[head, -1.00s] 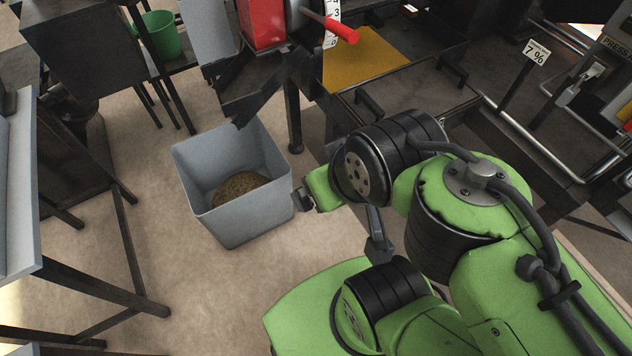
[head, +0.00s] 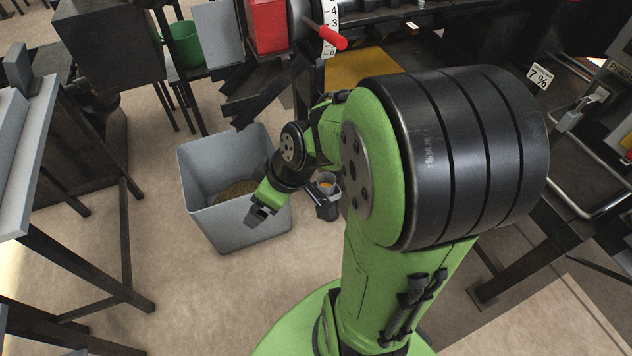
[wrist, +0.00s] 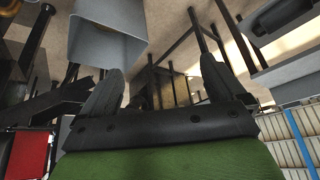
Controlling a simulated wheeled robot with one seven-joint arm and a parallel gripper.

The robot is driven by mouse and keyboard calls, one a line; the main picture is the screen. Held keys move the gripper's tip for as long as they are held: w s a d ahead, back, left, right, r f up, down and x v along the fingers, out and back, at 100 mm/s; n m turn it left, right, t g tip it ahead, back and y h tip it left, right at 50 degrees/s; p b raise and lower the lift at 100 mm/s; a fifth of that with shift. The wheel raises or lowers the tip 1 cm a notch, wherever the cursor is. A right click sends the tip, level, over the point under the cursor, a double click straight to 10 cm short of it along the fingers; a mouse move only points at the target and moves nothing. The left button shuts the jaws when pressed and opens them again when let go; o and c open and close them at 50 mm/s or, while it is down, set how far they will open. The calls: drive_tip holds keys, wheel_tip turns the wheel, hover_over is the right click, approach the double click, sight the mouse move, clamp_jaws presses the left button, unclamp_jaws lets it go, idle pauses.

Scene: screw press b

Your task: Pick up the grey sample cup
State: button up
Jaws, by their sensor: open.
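A small grey cup (head: 327,180) with something orange inside shows in the head view, just right of the grey bin, at a dark holder or stand (head: 326,207). My arm partly covers this spot, and I cannot tell exactly what the cup rests on. My gripper (head: 258,214) is left of the cup, in front of the bin's near right side in the picture. In the wrist view my gripper (wrist: 160,68) is open, with its two dark fingers apart and nothing between them. I do not make out the cup in the wrist view.
The grey bin (head: 208,222) with brown grains inside stands close to my gripper; it also shows in the wrist view (wrist: 108,42). The press with a red box (head: 268,28) is behind. A dark-legged table (head: 75,262) is at left. Floor (head: 190,310) in front is clear.

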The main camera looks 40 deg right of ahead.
drive_tip(key=w+d+f+t+y+b, duration=0.2)
drive_tip(key=w+d+f+b, duration=0.15)
drive_tip(key=f, duration=0.55)
drive_tip(key=m+t+h+b, duration=0.5)
drive_tip(key=m+t+h, duration=0.1)
drive_tip(key=m+h, duration=0.25)
approach(323, 179)
drive_tip(key=shift+w+f+b, duration=0.15)
drive_tip(key=shift+w+b, duration=0.35)
drive_tip(key=shift+w, duration=0.05)
drive_tip(key=b+x, duration=0.1)
drive_tip(key=x, duration=0.5)
drive_tip(key=shift+d, duration=0.1)
drive_tip(key=shift+s, duration=0.1)
drive_tip(key=c, duration=1.1)
